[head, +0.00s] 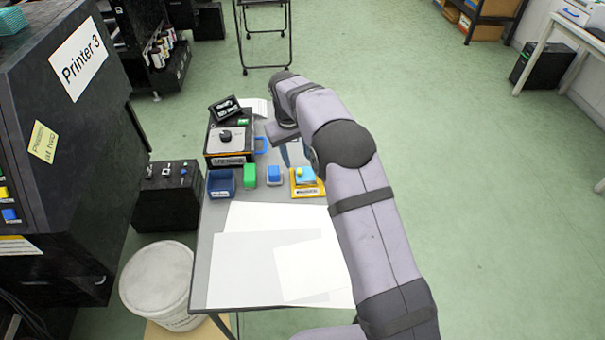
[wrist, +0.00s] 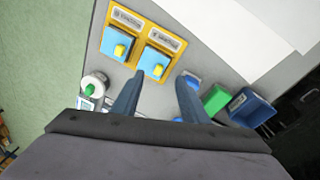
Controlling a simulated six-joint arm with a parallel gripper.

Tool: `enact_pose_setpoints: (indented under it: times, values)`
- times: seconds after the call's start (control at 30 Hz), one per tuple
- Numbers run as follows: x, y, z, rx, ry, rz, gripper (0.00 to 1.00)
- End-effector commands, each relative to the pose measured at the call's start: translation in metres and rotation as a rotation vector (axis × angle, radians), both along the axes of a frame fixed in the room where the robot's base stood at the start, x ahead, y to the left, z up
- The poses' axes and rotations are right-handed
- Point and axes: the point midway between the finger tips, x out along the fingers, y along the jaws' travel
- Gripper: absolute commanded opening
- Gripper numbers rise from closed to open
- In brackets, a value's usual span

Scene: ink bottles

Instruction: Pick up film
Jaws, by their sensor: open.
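No item is clearly readable as film, so I cannot tell which thing it is. My gripper (wrist: 161,76) is open, with its two blue fingers apart and nothing visible between the tips. In the wrist view the fingertips point towards a yellow tray (wrist: 180,42) holding two light-blue blocks (wrist: 118,45) (wrist: 154,61) with yellow knobs. A white round item (wrist: 94,82) with a green centre and a label lies left of the fingers. A small blue item (wrist: 193,80) is by the right finger, partly hidden. The yellow tray also shows in the head view (head: 308,192), partly covered by my arm.
White sheets (head: 255,265) cover the front. Printer 3 (head: 70,130) is left.

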Motion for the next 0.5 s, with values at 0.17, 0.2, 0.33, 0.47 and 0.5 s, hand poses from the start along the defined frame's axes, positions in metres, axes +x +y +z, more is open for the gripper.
enact_pose_setpoints:
  times: [0.17,0.2,0.33,0.47,0.5]
  values:
    - [0.001,-0.001,-0.005,0.000,0.001,0.000,0.40]
    - [0.001,-0.001,-0.008,-0.001,0.003,0.000,0.40]
    - [0.003,-0.002,-0.018,0.000,0.002,-0.001,0.40]
    - [0.003,-0.003,-0.021,0.000,0.000,-0.001,0.40]
    - [0.003,-0.003,-0.021,0.000,0.000,-0.001,0.40]
